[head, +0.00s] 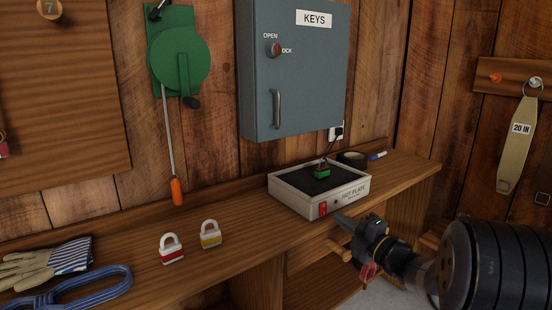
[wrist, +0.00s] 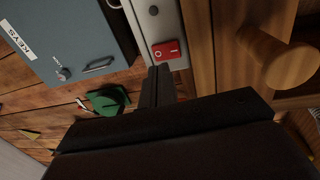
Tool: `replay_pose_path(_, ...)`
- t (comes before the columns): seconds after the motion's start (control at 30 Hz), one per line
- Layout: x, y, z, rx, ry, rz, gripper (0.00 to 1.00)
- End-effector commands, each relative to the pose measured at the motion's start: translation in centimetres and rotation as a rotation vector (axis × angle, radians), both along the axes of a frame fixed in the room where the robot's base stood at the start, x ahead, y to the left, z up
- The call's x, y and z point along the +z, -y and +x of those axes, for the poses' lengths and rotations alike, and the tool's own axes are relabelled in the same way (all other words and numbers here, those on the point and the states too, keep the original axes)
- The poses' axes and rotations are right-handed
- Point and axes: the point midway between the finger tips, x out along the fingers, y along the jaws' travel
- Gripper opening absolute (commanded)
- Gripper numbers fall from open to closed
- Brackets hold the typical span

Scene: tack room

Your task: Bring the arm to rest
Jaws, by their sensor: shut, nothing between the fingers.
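My gripper (head: 342,219) is in front of the hot plate (head: 284,195), close to the bench's front edge. Its two dark fingers are shut together with nothing between them. In the wrist view, my gripper (wrist: 160,75) points at the hot plate's front, with the fingertips just beside the red rocker switch (wrist: 167,51). I cannot tell whether they touch the hot plate. My arm reaches in from the lower right of the head view.
A green-and-black item (head: 322,171) sits on the hot plate. Tape (head: 352,158), a red padlock (head: 172,250), a yellow padlock (head: 210,235) and gloves (head: 45,263) lie on the bench (head: 240,262). A grey key cabinet (head: 292,75) hangs behind. A wooden knob (wrist: 285,60) is near my gripper.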

Motion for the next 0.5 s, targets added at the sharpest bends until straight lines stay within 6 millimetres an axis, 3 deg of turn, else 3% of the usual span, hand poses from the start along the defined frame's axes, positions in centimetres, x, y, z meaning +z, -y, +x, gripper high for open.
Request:
replay_pose_path(0.3, -0.4, 2.4, -3.0, -0.004, 0.009, 0.006, 0.00)
replay_pose_path(0.5, -0.6, 2.9, -3.8, -0.002, 0.011, 0.006, 0.00)
